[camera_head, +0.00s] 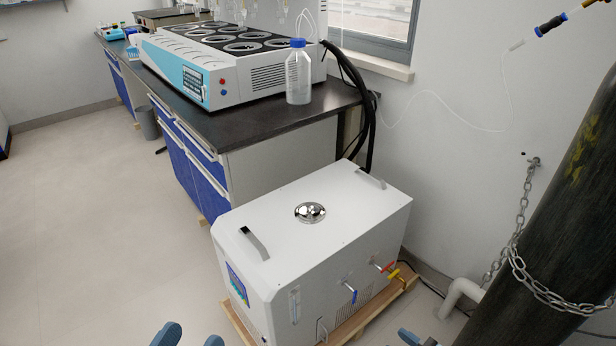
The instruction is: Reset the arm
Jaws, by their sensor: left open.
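My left gripper (190,338) shows only as two blue-grey fingertips at the bottom edge, left of the white chiller box. The fingertips are spread apart with bare floor between them, so it is open and empty. A small blue-grey part of my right gripper (409,337) shows at the bottom edge, right of the box. Most of it is cut off, and I cannot tell whether it is open or shut. The rest of both arms is out of view.
The white chiller box (330,215) stands on a wooden pallet (375,315) in front. A dark bench (260,116) behind it carries the multi distiller (240,80) and a blue-capped bottle (298,75). A chained dark cylinder (555,230) stands right. The left floor is clear.

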